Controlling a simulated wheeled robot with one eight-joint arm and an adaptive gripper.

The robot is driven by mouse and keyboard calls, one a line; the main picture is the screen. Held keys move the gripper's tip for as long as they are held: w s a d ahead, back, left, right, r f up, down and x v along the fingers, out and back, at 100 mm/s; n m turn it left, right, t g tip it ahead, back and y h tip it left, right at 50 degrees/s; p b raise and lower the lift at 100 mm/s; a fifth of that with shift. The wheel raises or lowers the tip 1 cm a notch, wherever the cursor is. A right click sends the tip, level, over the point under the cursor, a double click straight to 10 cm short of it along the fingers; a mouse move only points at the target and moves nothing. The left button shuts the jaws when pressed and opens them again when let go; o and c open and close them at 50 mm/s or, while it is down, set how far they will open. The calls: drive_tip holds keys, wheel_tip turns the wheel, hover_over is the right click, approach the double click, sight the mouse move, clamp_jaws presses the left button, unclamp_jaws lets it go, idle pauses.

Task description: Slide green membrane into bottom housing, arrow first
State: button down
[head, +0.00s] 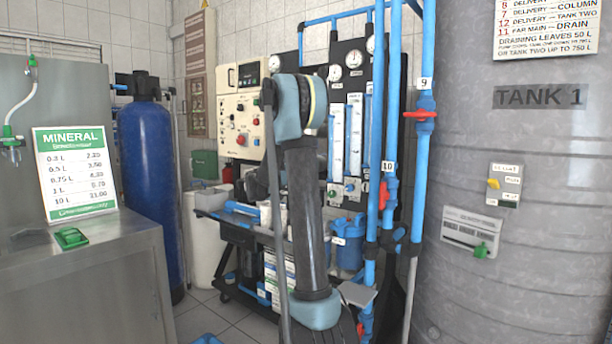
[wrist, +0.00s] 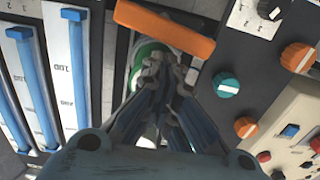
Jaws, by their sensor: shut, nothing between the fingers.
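My gripper (wrist: 168,72) shows in the wrist view with its fingers together and nothing seen between them. It is in front of a green rounded thing with white beside it (wrist: 143,57), mostly hidden behind the fingers. I cannot tell whether this is the green membrane, or whether the fingers touch it. An orange bar (wrist: 165,28) crosses just beyond the fingertips. In the head view my arm stands before the rack and hides its middle, and my gripper cannot be made out. I cannot pick out the green membrane or the bottom housing there.
Flow meters (wrist: 68,75) stand left of my gripper, and a teal knob (wrist: 226,85) and orange knobs are to its right. Blue vertical pipes (head: 391,130) and the grey tank (head: 530,170) are on the right. A steel counter (head: 100,270) is at the left.

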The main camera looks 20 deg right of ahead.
drive_tip(key=shift+x, duration=1.9)
drive_tip(key=v, duration=0.8)
